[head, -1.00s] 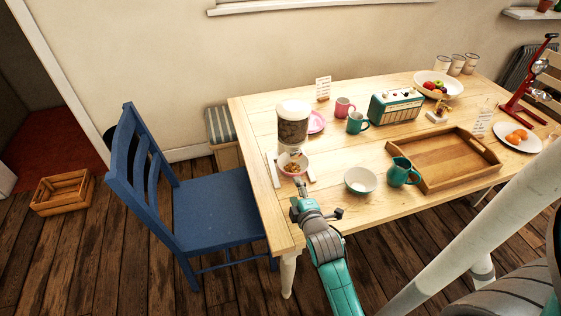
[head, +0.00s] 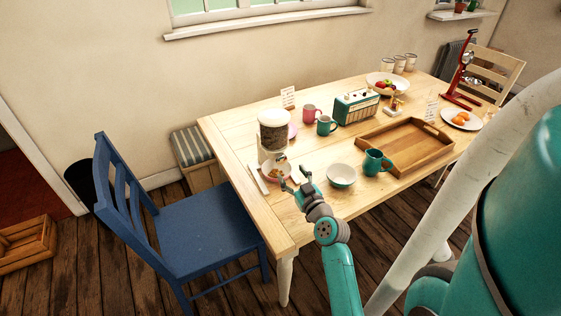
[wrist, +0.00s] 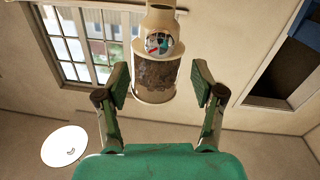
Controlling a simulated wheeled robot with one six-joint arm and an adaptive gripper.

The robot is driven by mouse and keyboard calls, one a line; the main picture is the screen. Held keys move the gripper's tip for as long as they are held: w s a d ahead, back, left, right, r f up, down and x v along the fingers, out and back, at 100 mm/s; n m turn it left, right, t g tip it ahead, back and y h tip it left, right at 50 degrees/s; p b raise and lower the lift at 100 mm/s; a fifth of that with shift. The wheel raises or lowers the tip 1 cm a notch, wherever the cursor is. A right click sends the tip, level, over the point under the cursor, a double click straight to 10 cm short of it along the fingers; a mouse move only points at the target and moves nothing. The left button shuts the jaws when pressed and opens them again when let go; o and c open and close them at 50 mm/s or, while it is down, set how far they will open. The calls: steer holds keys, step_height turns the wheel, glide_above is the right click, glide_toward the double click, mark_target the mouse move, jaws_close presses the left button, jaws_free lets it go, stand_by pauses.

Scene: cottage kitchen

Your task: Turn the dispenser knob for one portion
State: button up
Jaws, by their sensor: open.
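The dispenser (head: 273,133) stands at the table's left end, with a clear container of brown cereal above a pale base. A bowl with some cereal (head: 276,173) sits under its outlet. In the wrist view the dispenser (wrist: 155,80) appears upside down, and its round shiny knob (wrist: 158,42) faces me on the neck. My gripper (head: 293,178) is open and empty in front of the dispenser, near the bowl. In the wrist view the fingers of my gripper (wrist: 160,84) frame the container, apart from the knob.
A white bowl (head: 341,176) and a teal jug (head: 376,162) stand right of my gripper. A blue chair (head: 200,230) stands at the left end.

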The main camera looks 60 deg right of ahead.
mark_target(283, 161)
steer(key=x, duration=0.8)
steer(key=shift+c, duration=0.3)
steer(key=c, duration=1.1)
